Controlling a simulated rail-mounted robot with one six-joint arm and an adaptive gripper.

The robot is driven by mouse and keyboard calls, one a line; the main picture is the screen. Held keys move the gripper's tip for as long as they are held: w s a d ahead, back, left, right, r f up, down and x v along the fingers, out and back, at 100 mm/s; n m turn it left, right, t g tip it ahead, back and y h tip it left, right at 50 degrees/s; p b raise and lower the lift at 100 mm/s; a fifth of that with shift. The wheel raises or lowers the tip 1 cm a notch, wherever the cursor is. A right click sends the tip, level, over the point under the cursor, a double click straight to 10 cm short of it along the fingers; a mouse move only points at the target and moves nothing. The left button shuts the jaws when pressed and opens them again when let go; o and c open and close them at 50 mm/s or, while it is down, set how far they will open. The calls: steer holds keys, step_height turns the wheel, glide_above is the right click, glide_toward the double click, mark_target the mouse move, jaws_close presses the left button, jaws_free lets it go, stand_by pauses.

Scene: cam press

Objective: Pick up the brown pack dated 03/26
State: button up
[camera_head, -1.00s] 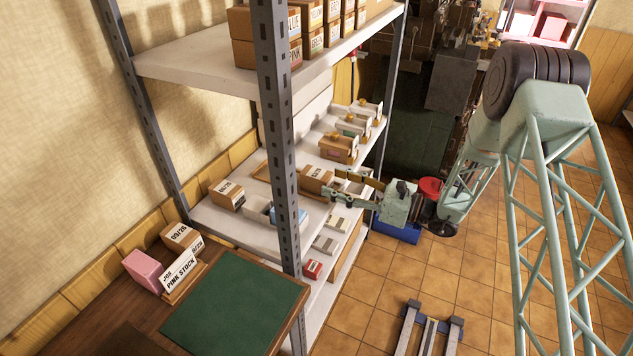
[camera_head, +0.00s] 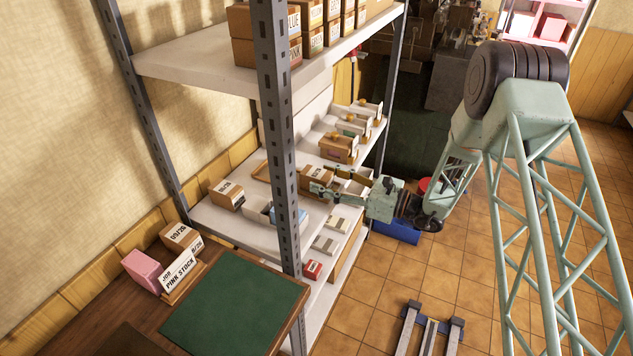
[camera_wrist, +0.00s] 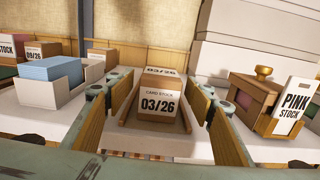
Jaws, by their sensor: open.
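The brown pack dated 03/26 (camera_wrist: 160,104) shows in the wrist view, upright between my two open fingers, its label facing me. In the head view a brown pack (camera_head: 315,177) sits on the middle shelf, partly hidden by my gripper (camera_head: 340,181). My gripper is open, with one finger on each side of the pack; it also shows in the wrist view (camera_wrist: 158,118).
A white tray with a blue block (camera_wrist: 50,78) stands left of the pack. A wooden box with a PINK STOCK card (camera_wrist: 270,103) stands to the right. A brown pack dated 09/26 (camera_wrist: 42,52) is further left. The shelf post (camera_head: 278,130) stands left of my gripper.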

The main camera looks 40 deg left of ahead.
mark_target(316, 176)
steer(key=shift+s+a, duration=0.15)
steer(key=shift+a, duration=0.6)
steer(key=shift+s+a, duration=0.1)
steer(key=shift+a, duration=0.65)
steer(key=c, duration=1.1)
